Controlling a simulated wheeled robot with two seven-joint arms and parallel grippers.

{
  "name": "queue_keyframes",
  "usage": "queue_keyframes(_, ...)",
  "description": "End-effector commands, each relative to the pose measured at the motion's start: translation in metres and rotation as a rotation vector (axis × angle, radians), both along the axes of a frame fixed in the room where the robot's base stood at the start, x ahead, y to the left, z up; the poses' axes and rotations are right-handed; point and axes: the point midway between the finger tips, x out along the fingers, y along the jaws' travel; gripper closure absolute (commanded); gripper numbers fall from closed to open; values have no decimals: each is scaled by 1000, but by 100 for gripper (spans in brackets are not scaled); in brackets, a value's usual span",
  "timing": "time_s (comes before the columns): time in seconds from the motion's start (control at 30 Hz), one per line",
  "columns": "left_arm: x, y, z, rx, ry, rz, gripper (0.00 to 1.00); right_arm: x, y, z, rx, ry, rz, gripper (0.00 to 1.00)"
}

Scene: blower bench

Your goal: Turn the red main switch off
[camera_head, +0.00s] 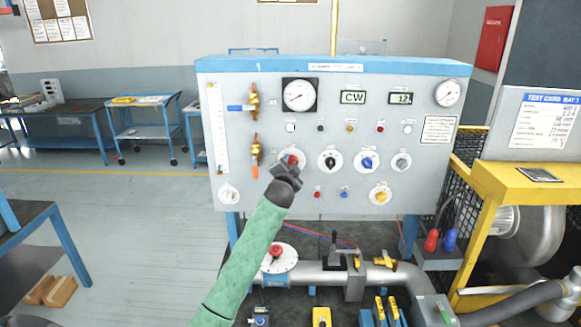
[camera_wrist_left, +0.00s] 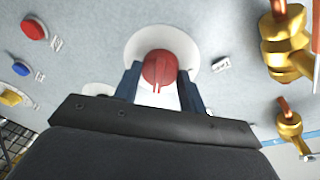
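The red main switch (camera_head: 291,160) is a round red knob on a white disc at the left of the knob row on the grey panel. In the left wrist view the red main switch (camera_wrist_left: 160,68) sits between my left gripper's two dark fingers (camera_wrist_left: 159,80), one close against each side. A white mark on the knob points toward the gripper's palm. In the head view my left gripper (camera_head: 288,168) is at the knob and hides its lower part. My right gripper is not in view.
Black (camera_head: 330,161), blue (camera_head: 367,162) and grey (camera_head: 401,162) knobs stand to the right of the switch. Brass valves (camera_head: 256,150) are close on its left. Small red (camera_head: 317,195) and blue (camera_head: 344,195) buttons are below. Pipes (camera_head: 325,274) run under the panel.

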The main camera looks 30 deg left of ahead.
Motion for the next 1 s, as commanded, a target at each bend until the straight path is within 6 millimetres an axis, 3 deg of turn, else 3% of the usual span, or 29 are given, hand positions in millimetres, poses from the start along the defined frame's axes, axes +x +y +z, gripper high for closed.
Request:
queue_keyframes(0.37, 0, -1, -3, -34, -19, 0, 82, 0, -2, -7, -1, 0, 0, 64)
queue_keyframes(0.83, 0, -1, -6, -263, -160, -1, 82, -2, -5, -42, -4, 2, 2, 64)
queue_keyframes(1.0, 0, -1, -6, -362, -221, -2, 81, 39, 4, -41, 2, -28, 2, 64)
